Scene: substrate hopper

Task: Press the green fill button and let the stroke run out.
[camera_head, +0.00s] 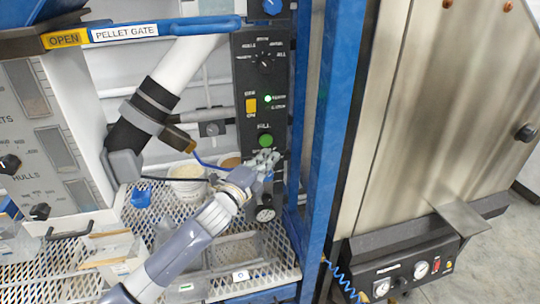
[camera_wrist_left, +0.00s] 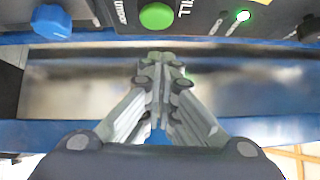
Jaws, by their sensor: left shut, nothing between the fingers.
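The round green fill button (camera_head: 265,141) sits low on the black control panel (camera_head: 250,72), under a FILL label. It also shows at the top of the left wrist view (camera_wrist_left: 157,15). My left gripper (camera_head: 268,155) is just below the button in the head view, reaching up from the lower left. In the left wrist view its fingers (camera_wrist_left: 161,57) are closed together and empty, with a visible gap in the picture between fingertips and button. The depth between fingertips and panel is hard to judge. My right gripper is in neither view.
A green lamp (camera_head: 268,98) glows on the panel, near a yellow switch (camera_head: 251,105) and a black rotary knob (camera_head: 265,63). A blue upright post (camera_head: 325,130) stands right of the panel. A white bucket (camera_head: 188,185) and clear bins stand on the mesh shelf (camera_head: 285,262) below.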

